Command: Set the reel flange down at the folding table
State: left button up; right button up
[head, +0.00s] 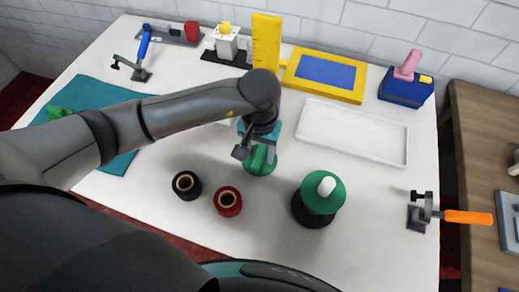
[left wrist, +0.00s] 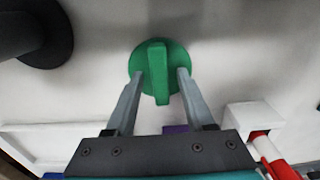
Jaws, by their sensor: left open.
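The green reel flange (head: 258,163), a round disc with a raised bar handle, appears to lie on the white folding table (head: 385,235) near its middle. It also shows in the left wrist view (left wrist: 151,85). My left gripper (head: 258,150) is right above it with fingers pointing down. In the left wrist view the open fingers of this gripper (left wrist: 161,74) stand on either side of the bar, with a gap on both sides. In the head view the gripper hides part of the flange. My right gripper is not in view.
Black (head: 187,185) and red (head: 228,201) spools stand in front of the flange. A green-topped reel with a white knob (head: 321,192) stands to the right. A white tray (head: 352,132) lies behind. An orange-handled clamp (head: 440,214) is at the right edge. Bare tabletop lies between these.

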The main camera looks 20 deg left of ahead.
aim_at(259, 154)
pick_arm(q)
notch_tip(259, 154, up, 12)
jog(key=shift+p, duration=0.35)
